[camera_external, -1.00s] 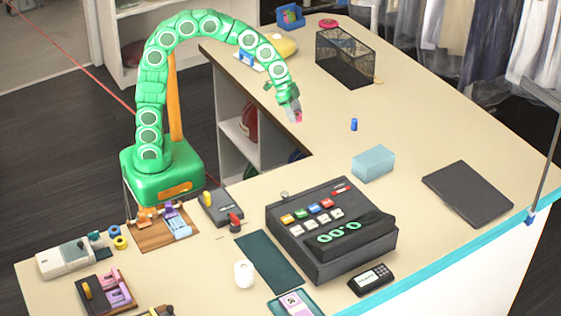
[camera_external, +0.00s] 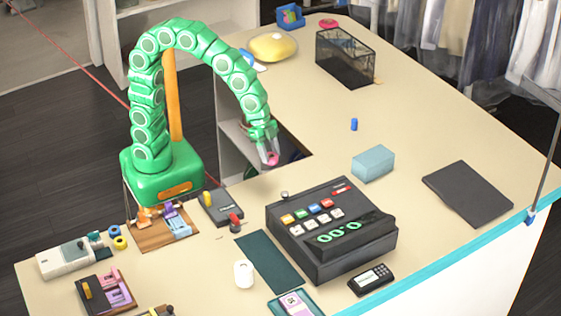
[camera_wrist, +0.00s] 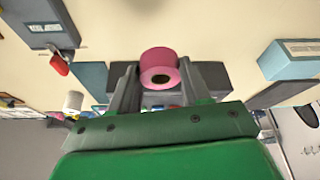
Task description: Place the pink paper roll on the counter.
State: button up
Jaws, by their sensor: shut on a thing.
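The pink paper roll (camera_wrist: 158,66) is between the fingers of my gripper (camera_wrist: 157,88) in the wrist view, its hollow end towards the camera. In the external view my gripper (camera_external: 268,152) points down at the inner edge of the counter (camera_external: 330,130), near the corner of the opening. Only a small pink patch of the roll (camera_external: 272,159) shows there. My gripper is shut on the roll. The external view does not settle whether the roll is over the counter or just beside its edge.
A black cash register (camera_external: 330,230) stands on the counter in front of my gripper. A light blue box (camera_external: 373,163), a small blue cylinder (camera_external: 354,124) and a dark flat pad (camera_external: 467,193) lie to the right. A black mesh basket (camera_external: 345,58) stands farther back. Bare counter lies between them.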

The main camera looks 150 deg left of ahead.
jog(key=w+d+m+h, duration=0.1)
jog(key=w+d+m, duration=0.1)
jog(key=d, duration=1.1)
jog(key=w+d+m+h, duration=0.1)
jog(key=w+d+m, duration=0.15)
jog(key=d, duration=1.15)
jog(key=s+d+m+h, duration=0.1)
jog(key=s+d+m, duration=0.35)
jog(key=d, duration=0.85)
jog(key=s+d+m, duration=0.1)
jog(key=s+d, duration=0.6)
jog(key=d, duration=0.5)
send_near(127, 258)
jog(key=shift+w+d+f+g, duration=0.15)
jog(key=shift+w+f+g, duration=0.2)
jog(key=shift+w, duration=0.1)
jog(key=shift+w+d+f, duration=0.3)
jog(key=shift+w+f, duration=0.3)
jog(key=shift+f, duration=0.15)
jog(key=shift+w+d+f+h, duration=0.1)
jog(key=shift+f+h, duration=0.2)
jog(key=shift+f, duration=1.25)
jog(key=shift+f, duration=0.15)
